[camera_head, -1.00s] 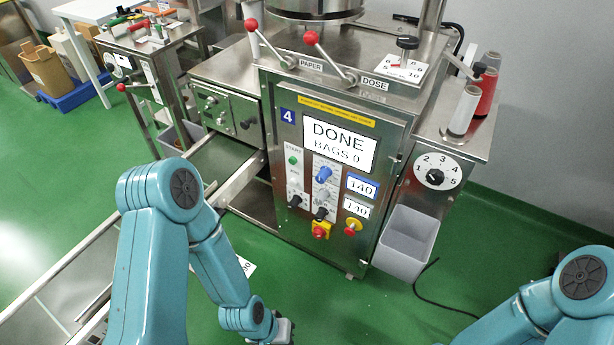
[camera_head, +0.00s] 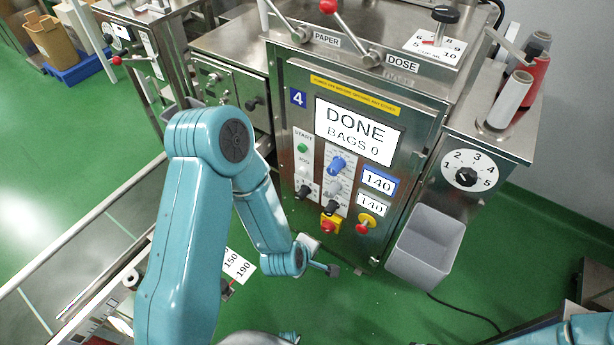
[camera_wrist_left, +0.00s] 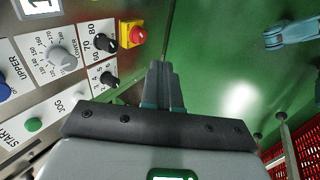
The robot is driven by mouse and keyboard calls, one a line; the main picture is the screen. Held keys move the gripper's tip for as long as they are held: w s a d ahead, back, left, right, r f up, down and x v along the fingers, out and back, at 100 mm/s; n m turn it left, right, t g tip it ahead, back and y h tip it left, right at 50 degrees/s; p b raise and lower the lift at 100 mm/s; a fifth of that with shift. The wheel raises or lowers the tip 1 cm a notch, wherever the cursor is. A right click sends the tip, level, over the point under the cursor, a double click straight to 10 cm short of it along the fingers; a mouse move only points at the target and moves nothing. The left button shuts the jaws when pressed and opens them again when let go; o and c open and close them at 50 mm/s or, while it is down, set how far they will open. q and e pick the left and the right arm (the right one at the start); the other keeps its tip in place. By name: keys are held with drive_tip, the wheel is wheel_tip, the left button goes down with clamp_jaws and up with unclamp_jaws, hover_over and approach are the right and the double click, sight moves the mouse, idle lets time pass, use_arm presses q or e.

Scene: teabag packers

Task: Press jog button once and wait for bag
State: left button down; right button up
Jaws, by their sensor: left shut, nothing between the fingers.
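The packer's control panel (camera_head: 318,185) faces me. Its display (camera_head: 353,132) reads "DONE BAGS 0". The green START button (camera_head: 303,148) is at the panel's upper left, with the JOG label (camera_head: 303,160) below it. The pale jog button under that label is small and hard to make out. My left gripper (camera_head: 333,270) is in front of the machine, below the panel and apart from it. In the left wrist view its fingers (camera_wrist_left: 163,82) are shut and empty, beside the panel, with the green START button (camera_wrist_left: 34,124) to the left. My right gripper is out of view.
A red-on-yellow stop button (camera_head: 329,223) and black knobs (camera_head: 305,191) sit near the jog area. A grey bin (camera_head: 428,245) hangs at the machine's right. A conveyor (camera_head: 75,245) runs at the left. Green floor lies open below the panel.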

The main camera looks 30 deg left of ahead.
sight(303, 171)
use_arm(q)
drive_tip(key=w+a+n+t+y+b, duration=0.2)
drive_tip(key=a+n+b, duration=0.3)
drive_tip(key=b, duration=0.5)
drive_tip(key=w+a+n+t+y+b, duration=0.2)
drive_tip(key=w+a+n+y+b, duration=0.2)
drive_tip(key=n+b, duration=0.4)
drive_tip(key=w+a+f+n+t+y+b, duration=0.1)
drive_tip(key=a+n+y+b, duration=0.4)
drive_tip(key=b, duration=0.7)
drive_tip(key=w+a+n+t, duration=0.1)
drive_tip(key=w+n, duration=0.1)
drive_tip(key=shift+w+a+b, duration=0.3)
drive_tip(key=shift+a+b, duration=0.05)
drive_tip(key=shift+a, duration=0.05)
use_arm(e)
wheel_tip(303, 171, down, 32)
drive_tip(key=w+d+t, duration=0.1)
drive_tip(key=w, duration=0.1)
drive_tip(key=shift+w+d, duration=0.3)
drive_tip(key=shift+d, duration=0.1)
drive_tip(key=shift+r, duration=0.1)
